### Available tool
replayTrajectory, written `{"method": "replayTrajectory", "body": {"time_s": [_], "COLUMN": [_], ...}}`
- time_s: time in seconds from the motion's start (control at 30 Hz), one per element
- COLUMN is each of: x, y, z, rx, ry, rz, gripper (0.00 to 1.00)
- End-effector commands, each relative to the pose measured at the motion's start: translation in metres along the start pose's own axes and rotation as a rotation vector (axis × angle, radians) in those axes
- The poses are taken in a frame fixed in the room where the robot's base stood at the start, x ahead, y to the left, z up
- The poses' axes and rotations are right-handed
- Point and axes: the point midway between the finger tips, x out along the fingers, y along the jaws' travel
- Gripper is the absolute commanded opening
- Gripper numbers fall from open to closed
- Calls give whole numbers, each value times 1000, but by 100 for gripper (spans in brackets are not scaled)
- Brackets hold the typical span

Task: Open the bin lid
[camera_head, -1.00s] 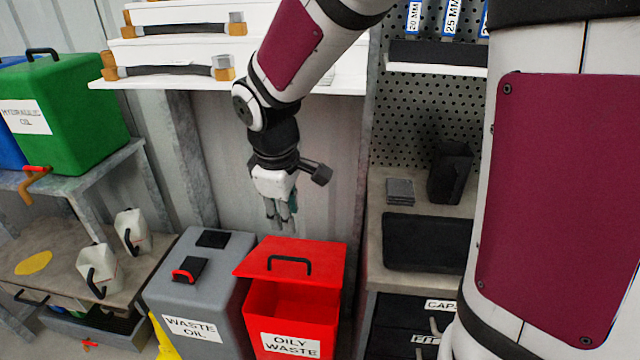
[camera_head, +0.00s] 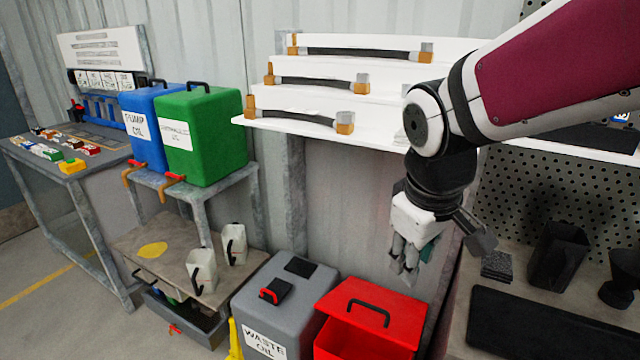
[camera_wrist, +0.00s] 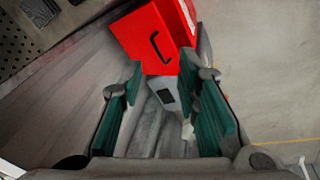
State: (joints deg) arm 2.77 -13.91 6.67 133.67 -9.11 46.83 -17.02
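The red bin (camera_head: 335,338) stands at the bottom of the head view, cut off by the edge. Its red lid (camera_head: 395,316) carries a black handle (camera_head: 368,312); a shaded red area shows below the lid's front edge, and I cannot tell how far the lid stands open. The grey WASTE OIL bin (camera_head: 248,306) with its own lid handle stands to its left. My gripper (camera_head: 408,272) hangs above and slightly right of the red lid, apart from it. In the wrist view my gripper (camera_wrist: 160,80) is open and empty, with the red lid (camera_wrist: 140,35) beyond its fingertips.
White shelves (camera_head: 380,132) with hoses are behind my gripper. A workbench with a black tray (camera_head: 540,325) is at the right. Green (camera_head: 215,140) and blue (camera_head: 145,135) oil containers stand on a rack at the left, above two white jugs (camera_head: 201,270).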

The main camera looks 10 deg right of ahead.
Motion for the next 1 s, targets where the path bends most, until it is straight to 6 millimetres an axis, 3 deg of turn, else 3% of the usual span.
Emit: {"method": "replayTrajectory", "body": {"time_s": [0.37, 0.57, 0.77, 1.0], "x": [0, 14, 55, 121], "y": [0, 9, 22, 28], "z": [0, -20, -58, -94], "rx": [2, -61, -199, -361], "ry": [-1, -25, -60, -80], "rz": [-1, -11, -38, -92], "gripper": [30, 30, 30, 30]}}
